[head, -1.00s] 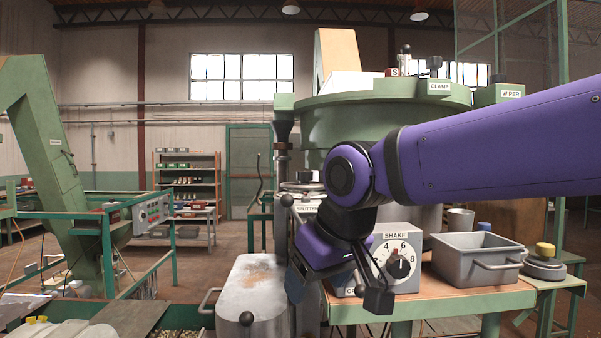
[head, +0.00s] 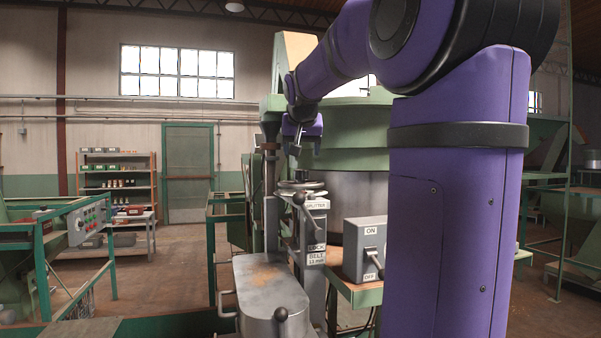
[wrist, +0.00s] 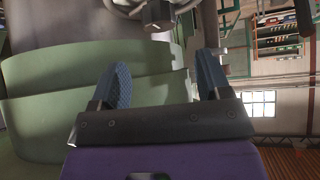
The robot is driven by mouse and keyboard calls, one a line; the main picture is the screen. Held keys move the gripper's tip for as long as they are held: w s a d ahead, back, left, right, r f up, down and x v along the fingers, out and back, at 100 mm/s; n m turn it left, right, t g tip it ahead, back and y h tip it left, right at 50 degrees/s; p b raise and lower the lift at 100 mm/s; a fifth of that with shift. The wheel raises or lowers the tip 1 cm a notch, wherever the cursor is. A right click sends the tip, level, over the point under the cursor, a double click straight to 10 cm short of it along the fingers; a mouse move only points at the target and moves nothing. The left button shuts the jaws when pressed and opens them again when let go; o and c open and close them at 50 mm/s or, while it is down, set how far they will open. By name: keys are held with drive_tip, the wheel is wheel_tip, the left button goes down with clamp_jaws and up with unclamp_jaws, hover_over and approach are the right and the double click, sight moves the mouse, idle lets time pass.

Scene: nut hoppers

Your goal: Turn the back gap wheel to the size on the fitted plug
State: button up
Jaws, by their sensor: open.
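A grey handwheel (head: 300,186) sits on top of the splitter column in the head view, above the SPLITTER label. In the wrist view a wheel with a dark square-ended hub (wrist: 157,14) shows at the top edge, partly cut off. My gripper (head: 306,148) hangs above the handwheel, apart from it. In the wrist view my gripper (wrist: 163,62) is open, with two blue finger pads and nothing between them. I cannot make out a fitted plug or a size mark on the wheel.
A grey covered trough (head: 268,292) lies in front. An ON/OFF switch box (head: 366,250) is to the right. The green round hopper (head: 350,125) stands behind my arm, which hides much of the right side.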

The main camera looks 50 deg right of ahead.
sight(301, 171)
drive_tip(key=x, duration=0.9)
drive_tip(key=shift+f, duration=0.2)
drive_tip(key=c, duration=0.9)
drive_tip(key=shift+w+m+g, duration=0.1)
drive_tip(key=shift+m+g, duration=0.2)
drive_tip(key=shift+m, duration=0.1)
drive_tip(key=m+g+h, duration=0.2)
drive_tip(key=m+g, duration=0.1)
drive_tip(key=m, duration=0.2)
drive_tip(key=shift+g, duration=0.4)
drive_tip(key=m+g, duration=0.3)
drive_tip(key=m, duration=0.1)
drive_tip(key=shift+m, duration=0.4)
drive_tip(key=shift+m+g+y, duration=0.3)
drive_tip(key=shift+m+g, duration=1.1)
drive_tip(key=shift+m, duration=0.5)
